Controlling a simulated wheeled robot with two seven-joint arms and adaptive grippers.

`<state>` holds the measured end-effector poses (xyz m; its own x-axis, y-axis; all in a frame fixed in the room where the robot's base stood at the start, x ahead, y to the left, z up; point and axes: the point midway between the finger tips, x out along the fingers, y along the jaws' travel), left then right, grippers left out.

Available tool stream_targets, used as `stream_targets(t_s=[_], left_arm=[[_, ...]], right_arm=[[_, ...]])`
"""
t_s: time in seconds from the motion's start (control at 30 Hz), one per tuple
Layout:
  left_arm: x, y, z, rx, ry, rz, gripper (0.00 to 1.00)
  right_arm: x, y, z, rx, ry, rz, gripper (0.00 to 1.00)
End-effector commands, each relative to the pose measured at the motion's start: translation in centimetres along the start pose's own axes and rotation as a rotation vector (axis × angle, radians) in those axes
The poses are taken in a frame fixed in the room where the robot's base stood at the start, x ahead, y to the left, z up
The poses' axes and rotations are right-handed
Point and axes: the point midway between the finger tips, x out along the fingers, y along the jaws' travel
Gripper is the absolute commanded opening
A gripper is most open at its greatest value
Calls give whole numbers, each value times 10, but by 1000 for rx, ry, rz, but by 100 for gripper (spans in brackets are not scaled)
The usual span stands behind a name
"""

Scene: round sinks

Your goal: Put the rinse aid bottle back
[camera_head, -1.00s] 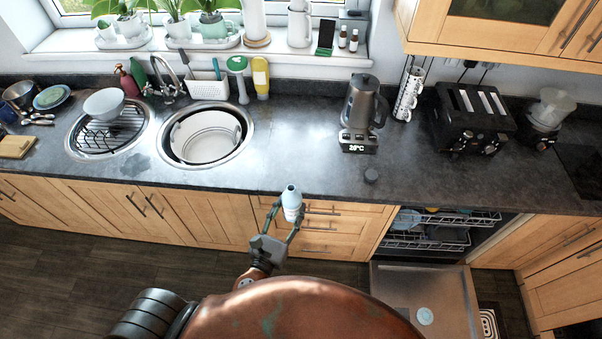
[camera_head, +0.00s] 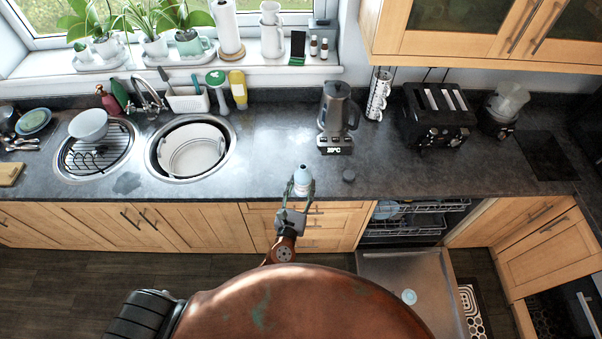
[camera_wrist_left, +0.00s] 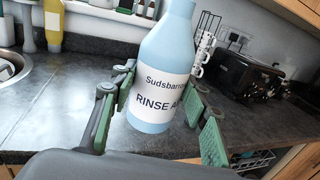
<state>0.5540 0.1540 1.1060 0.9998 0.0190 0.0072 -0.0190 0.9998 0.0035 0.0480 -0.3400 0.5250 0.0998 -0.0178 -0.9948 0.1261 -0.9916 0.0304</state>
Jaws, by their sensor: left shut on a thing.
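The rinse aid bottle (camera_head: 302,176) is light blue with a white label and stands upright in my left gripper (camera_head: 300,190) at the counter's front edge. Whether the bottle's base touches the counter cannot be told. My right gripper is not in view.
The dark counter (camera_head: 255,150) is clear around the bottle. A sink with a white tub (camera_head: 193,150) is to the left. The open dishwasher (camera_head: 415,220) is at the lower right.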

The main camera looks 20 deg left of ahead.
Motion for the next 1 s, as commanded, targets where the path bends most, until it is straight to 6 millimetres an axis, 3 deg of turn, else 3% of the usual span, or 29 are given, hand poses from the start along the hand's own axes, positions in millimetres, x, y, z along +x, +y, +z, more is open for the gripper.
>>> stream_targets(t_s=[0.27, 0.8, 1.0], left_arm=[[15, -6, -4, -4, 7, -4, 0], [86, 22, -40, -3, 5, -3, 0], [102, 28, -56, -3, 6, -4, 0]], right_arm=[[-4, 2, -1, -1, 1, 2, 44], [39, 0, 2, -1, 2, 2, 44], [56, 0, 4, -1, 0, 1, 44]])
